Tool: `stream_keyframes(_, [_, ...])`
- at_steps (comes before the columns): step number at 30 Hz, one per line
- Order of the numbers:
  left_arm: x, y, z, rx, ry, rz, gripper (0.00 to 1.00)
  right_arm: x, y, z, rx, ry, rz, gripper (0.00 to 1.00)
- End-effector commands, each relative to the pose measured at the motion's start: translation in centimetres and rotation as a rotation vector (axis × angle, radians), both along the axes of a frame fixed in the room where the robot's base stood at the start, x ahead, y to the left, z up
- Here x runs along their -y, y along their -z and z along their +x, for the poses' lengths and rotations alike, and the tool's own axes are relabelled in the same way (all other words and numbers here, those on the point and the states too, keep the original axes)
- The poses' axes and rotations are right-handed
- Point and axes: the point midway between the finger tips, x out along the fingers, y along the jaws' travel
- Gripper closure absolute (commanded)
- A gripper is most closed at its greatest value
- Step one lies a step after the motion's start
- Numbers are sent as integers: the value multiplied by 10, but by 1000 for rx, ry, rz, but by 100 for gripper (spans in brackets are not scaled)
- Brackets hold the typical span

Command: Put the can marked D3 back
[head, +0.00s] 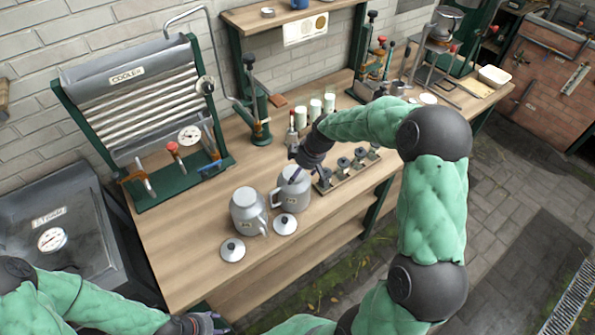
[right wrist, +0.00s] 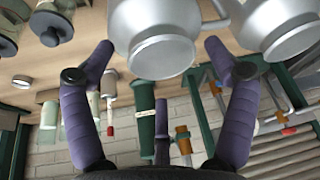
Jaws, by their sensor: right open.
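Two grey metal cans stand upright on the wooden bench: a left can (head: 246,214) and a right can (head: 294,196). Each has a small label too small to read, so I cannot tell which is D3. One lid (head: 232,250) lies in front of the left can and another lid (head: 285,224) lies by the right can. My right gripper (head: 295,172) is at the right can's far side. In the right wrist view its open fingers (right wrist: 160,60) flank the near can (right wrist: 155,30) with gaps. My left gripper (head: 203,323) is low at the bottom edge, its jaws unclear.
A cooler rack (head: 130,88) stands behind left on the bench (head: 175,240). A row of dark-topped fixtures (head: 345,172) stands right of the cans. White-filled glasses (head: 315,108) and a green lever stand (head: 259,125) are behind. The bench's left front is clear.

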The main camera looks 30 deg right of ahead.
Motion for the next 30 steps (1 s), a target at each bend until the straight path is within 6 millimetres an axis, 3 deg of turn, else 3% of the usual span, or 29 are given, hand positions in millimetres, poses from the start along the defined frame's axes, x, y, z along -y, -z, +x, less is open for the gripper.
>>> stream_keyframes(9, [0,-8,0,0,0,0,52,11,-62,-20,4,0,-2,14])
stream_keyframes(15, [0,-11,0,0,0,0,52,16,-87,-29,2,-1,-1,14])
stream_keyframes(30, [0,-11,0,0,0,0,52,18,-98,-34,0,0,1,14])
